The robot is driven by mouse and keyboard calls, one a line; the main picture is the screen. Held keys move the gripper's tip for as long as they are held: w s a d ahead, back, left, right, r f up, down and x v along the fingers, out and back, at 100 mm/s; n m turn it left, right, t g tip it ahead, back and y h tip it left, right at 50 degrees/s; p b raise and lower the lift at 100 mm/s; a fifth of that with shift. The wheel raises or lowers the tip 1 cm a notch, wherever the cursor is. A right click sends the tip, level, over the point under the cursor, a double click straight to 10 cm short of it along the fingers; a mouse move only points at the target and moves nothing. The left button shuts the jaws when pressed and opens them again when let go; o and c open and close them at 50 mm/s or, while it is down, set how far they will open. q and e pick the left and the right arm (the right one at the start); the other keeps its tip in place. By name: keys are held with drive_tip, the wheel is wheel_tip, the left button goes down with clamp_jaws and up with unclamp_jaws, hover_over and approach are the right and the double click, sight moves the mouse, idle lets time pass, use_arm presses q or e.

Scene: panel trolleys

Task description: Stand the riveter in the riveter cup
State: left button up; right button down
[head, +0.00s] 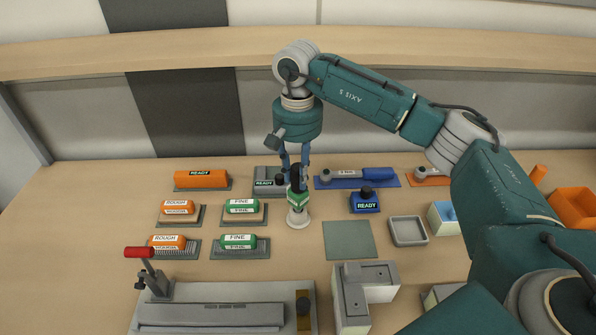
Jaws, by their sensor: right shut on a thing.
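My right gripper (295,164) points straight down, its blue fingers shut on the dark upper part of an upright tool, which I take to be the riveter (296,180). Below the dark part is a green band with a white label (297,198). Under it is a pale round base (298,219) on the table, which looks like the riveter cup. The tool is in line with this base. I cannot tell where tool ends and cup begins, nor how deep it sits. My left gripper is not in view.
A grey READY block (268,188) stands close left of the gripper. A blue READY block (365,203) and a blue tray (325,183) are at right. Several orange and green blocks lie left. A red-handled clamp (140,252) stands front left. A flat grey-green mat (349,241) is empty.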

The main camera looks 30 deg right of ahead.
drive_tip(key=shift+f+b, duration=0.55)
drive_tip(key=shift+f, duration=0.25)
unclamp_jaws()
drive_tip(key=shift+r, duration=0.1)
idle(0.6)
drive_tip(key=shift+r+p, duration=2.8)
drive_tip(key=shift+r, duration=1.6)
